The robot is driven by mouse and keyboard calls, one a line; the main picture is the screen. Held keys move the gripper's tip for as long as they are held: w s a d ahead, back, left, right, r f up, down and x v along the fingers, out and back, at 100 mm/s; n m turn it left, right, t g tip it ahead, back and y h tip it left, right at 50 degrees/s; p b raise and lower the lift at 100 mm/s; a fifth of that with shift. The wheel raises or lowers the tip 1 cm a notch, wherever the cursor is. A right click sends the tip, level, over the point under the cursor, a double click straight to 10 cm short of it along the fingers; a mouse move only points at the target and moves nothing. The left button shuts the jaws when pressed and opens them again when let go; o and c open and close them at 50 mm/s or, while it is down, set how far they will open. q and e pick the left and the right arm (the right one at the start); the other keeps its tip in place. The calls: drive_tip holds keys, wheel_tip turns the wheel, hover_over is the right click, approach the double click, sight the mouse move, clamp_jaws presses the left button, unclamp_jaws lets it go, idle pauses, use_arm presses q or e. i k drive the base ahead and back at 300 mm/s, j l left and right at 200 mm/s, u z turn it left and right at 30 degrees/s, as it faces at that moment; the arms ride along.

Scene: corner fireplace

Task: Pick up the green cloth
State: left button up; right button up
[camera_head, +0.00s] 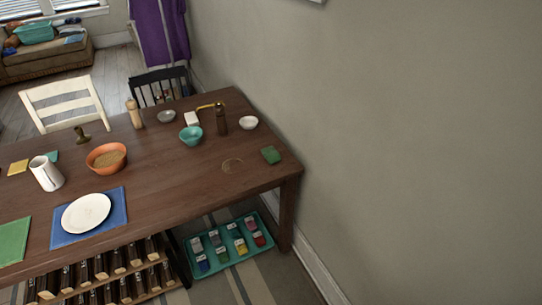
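A small dark green folded piece, which looks like the green cloth (270,155), lies flat near the right end of the brown wooden table (215,178). A faint ring mark is on the wood just left of it. A larger flat green mat (14,241) lies at the table's left front, cut by the picture edge. Neither of my grippers is in view.
A white bowl (248,123), a teal bowl (191,136) and a brown grinder with a brass handle (221,121) stand behind the green cloth. A white plate (86,213) rests on a blue mat (62,238). A teal tray (218,264) with small packets is below. The wall (400,120) is close on the right.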

sight(270, 154)
drive_tip(key=i+j+z, duration=0.2)
drive_tip(key=i+j, duration=0.15)
drive_tip(key=i, duration=0.3)
drive_tip(key=i+j+z, duration=0.2)
drive_tip(key=i+j, duration=0.25)
drive_tip(key=i, duration=0.15)
drive_tip(key=z, duration=0.95)
